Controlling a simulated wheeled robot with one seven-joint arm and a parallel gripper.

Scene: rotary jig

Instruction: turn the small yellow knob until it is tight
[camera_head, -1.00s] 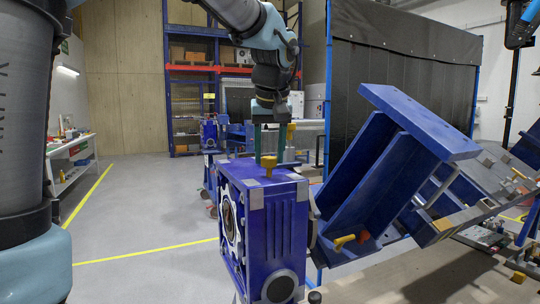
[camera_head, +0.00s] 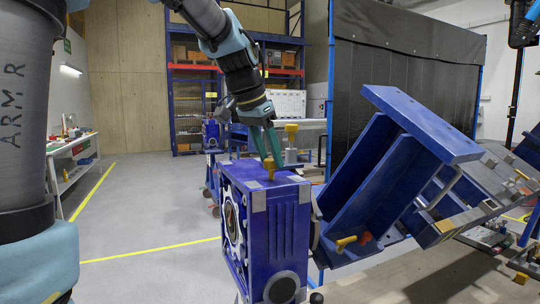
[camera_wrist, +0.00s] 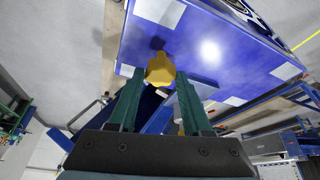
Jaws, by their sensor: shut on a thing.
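The small yellow knob (camera_head: 269,168) stands on top of the blue gearbox-like housing (camera_head: 290,226). My gripper (camera_head: 268,159) reaches down from above and behind, tilted, with its green fingers at the knob. In the wrist view the knob (camera_wrist: 160,68) shows between the two green fingertips (camera_wrist: 158,76), against the blue top face of the housing (camera_wrist: 213,40). The fingers are shut on the knob; the exact contact is partly hidden.
Another yellow knob (camera_head: 291,128) stands on a grey post just behind. Shelving (camera_head: 190,95) stands at the back. The floor on the left is clear.

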